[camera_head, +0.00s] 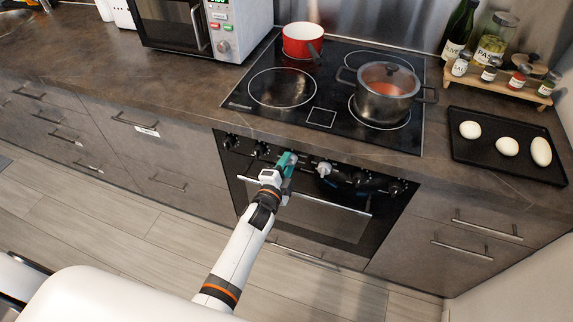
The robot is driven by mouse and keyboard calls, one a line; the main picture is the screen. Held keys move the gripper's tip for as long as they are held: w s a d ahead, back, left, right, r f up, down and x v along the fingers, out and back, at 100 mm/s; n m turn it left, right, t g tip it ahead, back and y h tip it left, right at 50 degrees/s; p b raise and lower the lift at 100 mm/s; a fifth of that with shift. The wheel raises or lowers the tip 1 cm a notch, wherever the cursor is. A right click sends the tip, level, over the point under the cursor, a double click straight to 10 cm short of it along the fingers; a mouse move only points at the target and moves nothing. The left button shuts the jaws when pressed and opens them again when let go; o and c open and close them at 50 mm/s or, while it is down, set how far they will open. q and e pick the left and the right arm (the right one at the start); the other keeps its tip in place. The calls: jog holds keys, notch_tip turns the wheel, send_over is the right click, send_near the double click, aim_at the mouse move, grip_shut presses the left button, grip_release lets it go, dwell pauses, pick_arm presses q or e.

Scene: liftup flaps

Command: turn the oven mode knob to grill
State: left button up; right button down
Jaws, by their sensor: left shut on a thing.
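The oven (322,215) is built in under the hob, with a row of knobs on its black front panel. My left gripper (288,160), with teal fingers, is at this panel, left of its middle. It is shut on an oven knob, which its fingers mostly hide. A lighter knob (323,169) shows just right of the gripper. Dark knobs (229,141) are at the left end and more (397,187) at the right end. The knob markings are too small to read. My right gripper is not in view.
The oven door handle (335,203) runs below the panel, close to my left wrist. A red pot (302,41) and a steel pot (384,100) stand on the hob (321,117). The floor before the drawers is clear.

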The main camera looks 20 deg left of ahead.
pick_arm(q)
jog(key=o, duration=1)
jog(key=shift+s, duration=0.1)
jog(key=s, duration=1.2)
jog(key=shift+a+r, duration=0.3)
jog(key=shift+a, duration=0.1)
jog(key=shift+w, duration=0.1)
